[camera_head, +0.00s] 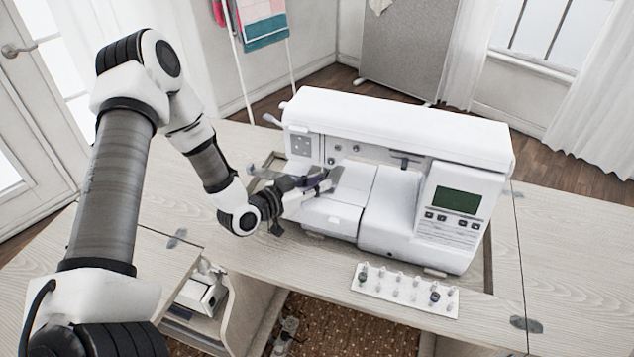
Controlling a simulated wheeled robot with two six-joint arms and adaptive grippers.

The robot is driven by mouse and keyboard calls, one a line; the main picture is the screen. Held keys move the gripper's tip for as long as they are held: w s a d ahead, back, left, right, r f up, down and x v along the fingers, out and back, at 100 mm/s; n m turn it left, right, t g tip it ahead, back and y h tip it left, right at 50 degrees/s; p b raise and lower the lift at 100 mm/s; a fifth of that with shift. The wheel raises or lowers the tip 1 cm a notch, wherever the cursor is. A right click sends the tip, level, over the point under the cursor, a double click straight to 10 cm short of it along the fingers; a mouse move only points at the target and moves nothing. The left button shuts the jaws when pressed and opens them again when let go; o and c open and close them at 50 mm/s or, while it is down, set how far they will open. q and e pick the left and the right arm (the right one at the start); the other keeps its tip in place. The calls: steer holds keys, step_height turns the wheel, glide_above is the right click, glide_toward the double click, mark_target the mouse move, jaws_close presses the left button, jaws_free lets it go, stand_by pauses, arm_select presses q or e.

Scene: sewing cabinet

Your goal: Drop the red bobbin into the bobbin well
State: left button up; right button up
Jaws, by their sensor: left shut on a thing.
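My left arm comes in from the left, and its gripper (322,187) is at the left end of the white sewing machine (400,125), low under the machine's arm and over its bed (335,218). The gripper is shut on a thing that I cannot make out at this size. I see no red bobbin anywhere in the view. The bobbin well is not distinguishable; the gripper and the machine's head hide part of the bed there. My right gripper is not in view.
A white rack (405,290) with several pegs and a few dark spools lies in front of the machine on the pale wood cabinet top (560,290). The machine's arm overhangs the gripper closely. An open compartment (203,295) is below at the left. The right tabletop is clear.

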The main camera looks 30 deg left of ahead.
arm_select(q)
steer(key=shift+f, duration=0.2)
steer(key=o, duration=0.7)
steer(key=shift+o, duration=0.2)
steer(key=shift+s, duration=0.15)
steer(key=v, duration=0.6)
steer(key=shift+a+r, duration=0.1)
steer(key=shift+s+r, duration=0.15)
steer(key=shift+s, duration=0.4)
steer(key=shift+s, duration=0.1)
